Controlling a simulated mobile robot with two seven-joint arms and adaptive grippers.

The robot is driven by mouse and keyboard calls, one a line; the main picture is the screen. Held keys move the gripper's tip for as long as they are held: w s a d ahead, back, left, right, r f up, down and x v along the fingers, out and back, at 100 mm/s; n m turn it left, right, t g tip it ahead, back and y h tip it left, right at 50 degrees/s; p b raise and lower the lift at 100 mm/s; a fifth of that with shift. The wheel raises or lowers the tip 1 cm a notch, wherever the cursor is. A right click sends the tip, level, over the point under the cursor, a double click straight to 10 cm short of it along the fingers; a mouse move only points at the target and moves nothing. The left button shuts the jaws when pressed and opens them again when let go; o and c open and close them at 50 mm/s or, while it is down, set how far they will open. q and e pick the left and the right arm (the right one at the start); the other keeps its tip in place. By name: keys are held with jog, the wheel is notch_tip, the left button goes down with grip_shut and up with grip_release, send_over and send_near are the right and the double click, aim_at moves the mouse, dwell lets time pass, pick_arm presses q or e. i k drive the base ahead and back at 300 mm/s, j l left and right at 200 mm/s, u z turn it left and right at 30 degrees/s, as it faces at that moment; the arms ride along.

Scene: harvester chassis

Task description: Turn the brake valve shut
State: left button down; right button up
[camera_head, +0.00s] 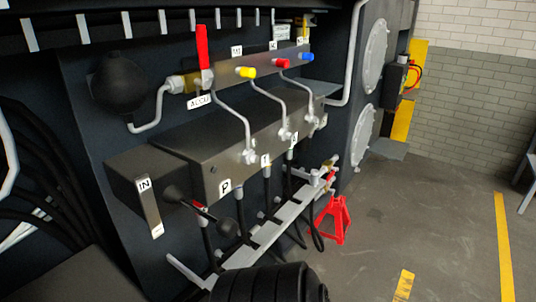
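No label that I can read names the brake valve, so I cannot tell which valve it is. A valve with a long red lever (202,47) sits at the upper left of the manifold, above a tag reading ACCU (199,101); the lever stands upright. Yellow (246,72), red (282,63) and blue (305,57) caps follow to its right along the upper bar. Lower down, a black knob on a lever (227,227) juts out near the IN block (145,190). Small red-handled fittings (325,178) show at the lower right end. Neither gripper is in view.
Grey pipes (240,112) run down to the dark manifold block (215,150). A red jack stand (334,218) stands on the floor beneath. A black ribbed object (268,284) fills the bottom centre. The floor (420,220) at the right is largely clear.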

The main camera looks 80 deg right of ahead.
aim_at(330, 175)
jog(key=z, duration=1.95)
jog(key=i+l+z, duration=0.2)
jog(key=l+z, duration=0.15)
jog(key=i+l+z, duration=0.2)
jog(key=l+z, duration=0.2)
jog(key=i+l+z, duration=0.35)
jog(key=k+l, duration=0.05)
